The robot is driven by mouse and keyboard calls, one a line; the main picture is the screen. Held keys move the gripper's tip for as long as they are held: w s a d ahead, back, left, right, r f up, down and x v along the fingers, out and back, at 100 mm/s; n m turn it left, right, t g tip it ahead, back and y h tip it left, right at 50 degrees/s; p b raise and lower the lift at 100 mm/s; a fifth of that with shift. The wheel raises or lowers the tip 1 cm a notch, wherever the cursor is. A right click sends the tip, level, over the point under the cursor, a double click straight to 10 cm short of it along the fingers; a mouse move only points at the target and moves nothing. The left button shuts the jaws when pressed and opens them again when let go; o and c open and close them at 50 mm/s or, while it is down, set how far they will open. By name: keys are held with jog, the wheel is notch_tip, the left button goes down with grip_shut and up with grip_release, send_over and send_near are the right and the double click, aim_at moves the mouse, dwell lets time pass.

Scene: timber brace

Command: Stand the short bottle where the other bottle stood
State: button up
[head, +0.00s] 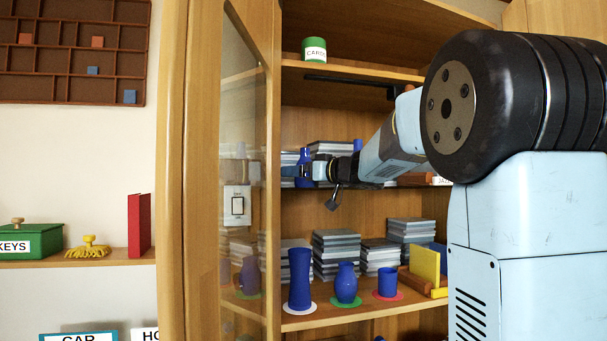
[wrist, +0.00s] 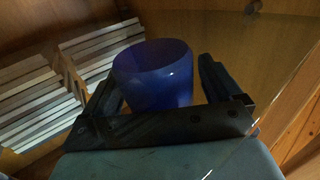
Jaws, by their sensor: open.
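A blue bottle (head: 304,170) with a narrow neck stands on the middle cabinet shelf. My gripper (head: 315,171) is at its right side, at the height of its body. In the wrist view a rounded blue body (wrist: 154,75) shows between the two open fingers of my gripper (wrist: 165,85); its lower part is hidden behind the gripper. Whether the fingers touch it I cannot tell. Part of another blue thing (head: 357,145) shows behind my arm on that shelf; its shape is mostly hidden.
Below stand a tall blue vase (head: 299,279) on a white disc, a blue vase (head: 346,283) on a green disc and a blue cup (head: 387,282) on a red disc. Case stacks (head: 337,255) stand behind. The glass door (head: 243,130) is left of my gripper.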

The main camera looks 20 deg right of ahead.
jog(key=shift+r, duration=0.1)
jog(key=s+d+f+m+t+h, duration=0.1)
jog(key=s+d+m+t+h, duration=0.1)
jog(key=s+d+m+h, duration=0.35)
jog(key=s+d+f+m+t+h, duration=0.1)
jog(key=s+d+m+h, duration=0.1)
jog(key=s+d+h, duration=0.5)
jog(key=s+a+f+g, duration=0.3)
jog(key=s+f+g, duration=0.1)
jog(key=s+f, duration=0.4)
jog(key=s+a+f+g+y, duration=0.1)
jog(key=s+a+f+g, duration=0.3)
jog(key=s+f, duration=0.5)
jog(key=s+a+f+g+y, duration=0.1)
jog(key=s+a+f+g, duration=0.3)
jog(key=s+f, duration=0.5)
jog(key=shift+s+f, duration=0.2)
jog(key=shift+f, duration=0.15)
